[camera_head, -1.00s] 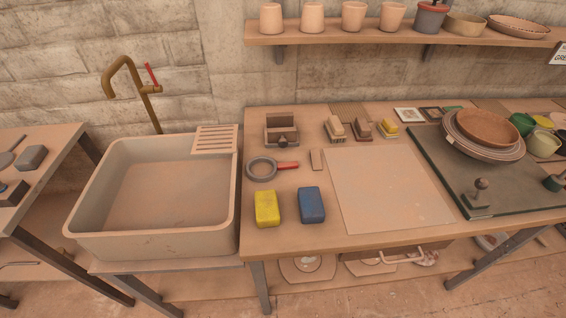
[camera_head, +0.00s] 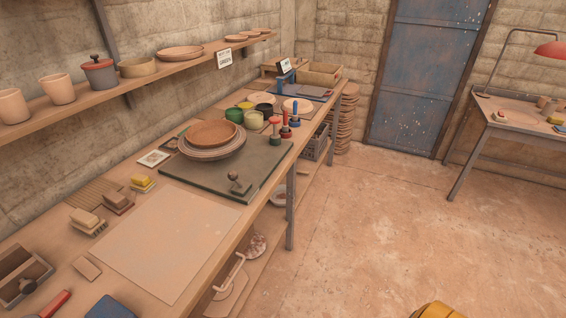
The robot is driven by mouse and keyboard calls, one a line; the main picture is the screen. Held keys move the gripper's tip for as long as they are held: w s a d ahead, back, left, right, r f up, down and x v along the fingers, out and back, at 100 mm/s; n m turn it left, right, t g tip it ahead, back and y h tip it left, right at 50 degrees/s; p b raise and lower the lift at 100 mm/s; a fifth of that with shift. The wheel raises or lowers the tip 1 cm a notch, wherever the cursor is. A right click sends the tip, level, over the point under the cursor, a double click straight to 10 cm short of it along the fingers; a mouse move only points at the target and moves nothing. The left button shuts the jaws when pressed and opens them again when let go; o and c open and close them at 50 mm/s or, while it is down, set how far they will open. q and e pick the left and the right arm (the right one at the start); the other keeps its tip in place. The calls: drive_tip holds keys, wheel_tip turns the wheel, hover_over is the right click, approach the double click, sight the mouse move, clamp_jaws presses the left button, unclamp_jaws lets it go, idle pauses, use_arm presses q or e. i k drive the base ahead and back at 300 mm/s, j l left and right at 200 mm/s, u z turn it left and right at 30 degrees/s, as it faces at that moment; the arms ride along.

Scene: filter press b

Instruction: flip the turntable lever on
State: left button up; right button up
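A dark green board (camera_head: 198,187) lies on the long workbench, near its front edge. A stack of plates (camera_head: 211,148) with a brown bowl (camera_head: 211,134) on top rests on the board's far part; whether a turntable is beneath is hidden. A small dark lever with a round knob (camera_head: 236,178) stands at the board's near right corner, apart from the plates. It looks roughly upright, but I cannot tell its on or off position. Neither of my grippers shows in the head view.
Colored pots (camera_head: 253,119) and red- and blue-handled tools (camera_head: 285,127) stand past the board. A pale sheet (camera_head: 165,243) lies on the near side. A shelf (camera_head: 120,86) runs above the bench. The floor (camera_head: 385,220) at right is open, up to a blue door (camera_head: 420,70).

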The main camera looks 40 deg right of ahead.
sight(232, 176)
drive_tip(key=z, duration=0.75)
